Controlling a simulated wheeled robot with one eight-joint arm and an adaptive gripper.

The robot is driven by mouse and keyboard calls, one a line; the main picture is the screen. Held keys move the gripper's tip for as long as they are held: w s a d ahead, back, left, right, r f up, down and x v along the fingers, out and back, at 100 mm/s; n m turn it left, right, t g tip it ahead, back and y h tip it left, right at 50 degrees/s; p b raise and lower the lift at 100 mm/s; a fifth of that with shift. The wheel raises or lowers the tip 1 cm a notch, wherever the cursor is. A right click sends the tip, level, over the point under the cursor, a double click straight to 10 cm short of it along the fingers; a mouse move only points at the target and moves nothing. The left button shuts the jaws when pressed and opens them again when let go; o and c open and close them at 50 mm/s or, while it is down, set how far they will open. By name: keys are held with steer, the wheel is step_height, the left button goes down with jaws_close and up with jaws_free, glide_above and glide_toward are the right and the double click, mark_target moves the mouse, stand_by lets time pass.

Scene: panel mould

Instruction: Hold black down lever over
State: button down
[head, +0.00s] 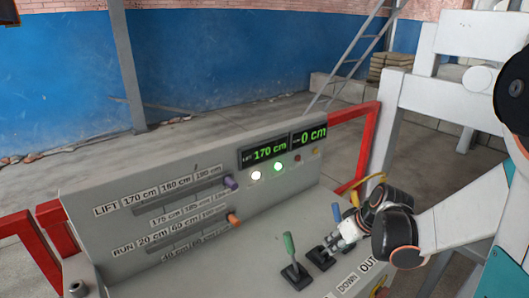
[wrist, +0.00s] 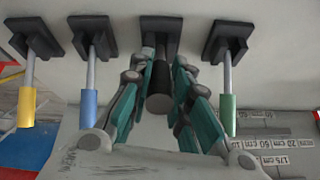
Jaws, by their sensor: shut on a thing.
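The black lever (wrist: 160,95) stands in its dark slotted base in the wrist view, between the blue lever (wrist: 90,108) and the green lever (wrist: 229,112). My gripper (wrist: 161,70) has its fingers on both sides of the black lever and is shut on it. Its handle points more toward the camera than its neighbours do. In the head view my gripper (head: 334,243) is low over the console, and the black handle is mostly hidden by the fingers. A DOWN label (head: 348,283) is on the panel front.
The green lever (head: 289,243) and blue lever (head: 336,212) stand close on either side. A yellow lever (wrist: 27,105) is farther along. The console display (head: 268,152) reads LIFT 170 cm and 0 cm. White and green lamps are lit. A red rail (head: 364,150) stands behind.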

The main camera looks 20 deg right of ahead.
steer(key=w, duration=0.1)
steer(key=w+a+r+p, duration=0.1)
steer(key=w, duration=0.1)
steer(key=w+a+r, duration=0.1)
steer(key=w, duration=0.1)
steer(key=shift+r, duration=0.2)
steer(key=c, duration=1.4)
jaws_free()
steer(key=shift+s+d, duration=0.1)
steer(key=shift+s, duration=0.05)
steer(key=shift+c, duration=0.2)
steer(key=shift+v, duration=3.7)
steer(key=shift+s, duration=0.1)
